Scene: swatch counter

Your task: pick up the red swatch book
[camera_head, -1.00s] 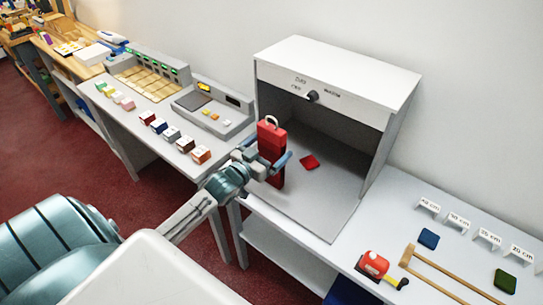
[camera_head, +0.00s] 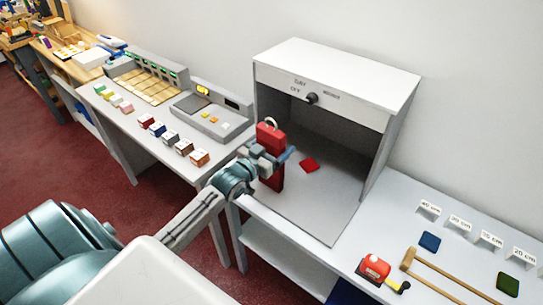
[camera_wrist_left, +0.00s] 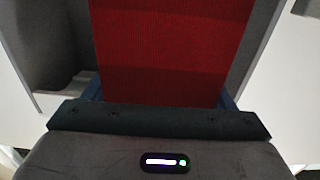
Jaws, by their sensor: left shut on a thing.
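The red swatch book (camera_head: 268,134) is an upright red block with a pale ring at its top. It stands at the left front of the open light booth. My left gripper (camera_head: 268,160) is shut on its middle, with red showing above and below the fingers. In the left wrist view the red swatch book (camera_wrist_left: 170,50) fills the middle, between the jaws. I cannot tell whether its bottom touches the booth floor. My right gripper is not in view.
The white light booth (camera_head: 390,80) has walls and a top around the book's right and back. A small red swatch (camera_head: 309,165) lies on its floor. Colored boxes (camera_head: 199,157) line the left counter. A red-and-yellow device (camera_head: 376,268) and wooden frame (camera_head: 440,275) lie right.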

